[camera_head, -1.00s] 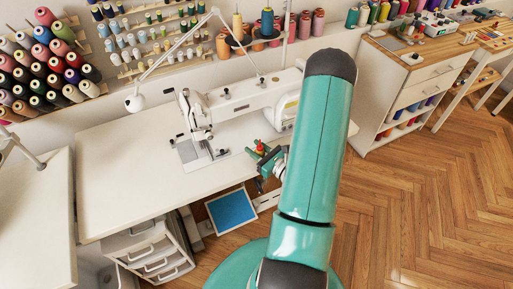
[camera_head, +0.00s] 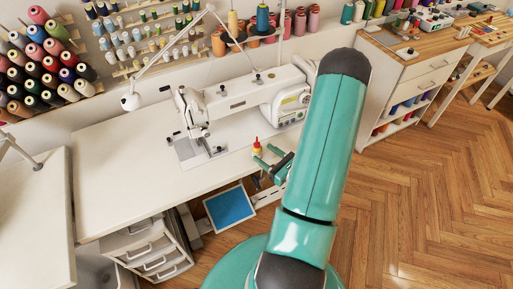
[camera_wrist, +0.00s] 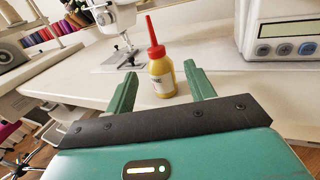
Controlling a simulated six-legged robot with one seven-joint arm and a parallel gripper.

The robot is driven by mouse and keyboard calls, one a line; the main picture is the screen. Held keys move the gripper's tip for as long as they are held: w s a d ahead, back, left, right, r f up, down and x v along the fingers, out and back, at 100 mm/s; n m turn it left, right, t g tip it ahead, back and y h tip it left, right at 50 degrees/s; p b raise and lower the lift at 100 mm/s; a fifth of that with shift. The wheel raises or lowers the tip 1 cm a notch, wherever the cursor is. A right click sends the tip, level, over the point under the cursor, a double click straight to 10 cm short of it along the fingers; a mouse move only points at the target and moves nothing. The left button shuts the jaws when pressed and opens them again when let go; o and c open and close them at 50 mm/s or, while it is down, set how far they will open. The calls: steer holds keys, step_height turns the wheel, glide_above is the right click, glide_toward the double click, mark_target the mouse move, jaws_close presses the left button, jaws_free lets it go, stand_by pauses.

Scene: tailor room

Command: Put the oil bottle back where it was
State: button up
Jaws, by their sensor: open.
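The oil bottle (camera_wrist: 161,75) is yellow with a red pointed cap and stands upright on the white sewing table (camera_head: 110,165). In the head view the bottle (camera_head: 257,147) is near the table's front edge, right of the sewing machine's needle area. My gripper (camera_wrist: 160,82) is open, with its two green fingers apart. In the wrist view the bottle shows between and just beyond the fingertips, with no visible contact. In the head view my gripper (camera_head: 266,157) is at the table edge beside the bottle, partly hidden by my arm.
The white sewing machine (camera_head: 245,95) stands behind the bottle, and its control box (camera_wrist: 283,32) is close on the right. A lamp (camera_head: 131,102) reaches over the table's back left. The left part of the tabletop is clear. Drawers (camera_head: 153,250) stand below.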

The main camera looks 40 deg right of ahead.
steer(key=s, duration=0.5)
steer(key=shift+s+d, duration=0.15)
steer(key=shift+s, duration=0.05)
steer(key=w+a+r+n+g+y, duration=0.3)
steer(key=a+r+n+g+y, duration=0.1)
steer(key=a+r+n+y, duration=0.3)
steer(key=w+a+r+n+g+y, duration=0.3)
steer(key=a+r+n+g+y, duration=0.15)
steer(key=a+n, duration=0.35)
steer(key=s+a+r+n+g+h, duration=0.3)
steer(key=a+r+n+g, duration=0.3)
steer(key=a+n+g, duration=0.25)
steer(key=s+a+r+n+t+h, duration=0.1)
steer(key=a+r+n+t+h, duration=0.1)
steer(key=r+n+h, duration=0.3)
steer(key=s+a+r+n+t+h, duration=0.1)
steer(key=r+n+t+h, duration=0.1)
steer(key=r+n+h, duration=0.2)
step_height(320, 180, up, 4)
steer(key=n, duration=0.2)
steer(key=shift+s+a+n+t+h, duration=0.25)
steer(key=shift+a+n+t+h, duration=0.05)
steer(key=shift+a+n+h, duration=0.1)
steer(key=shift+d+f, duration=0.1)
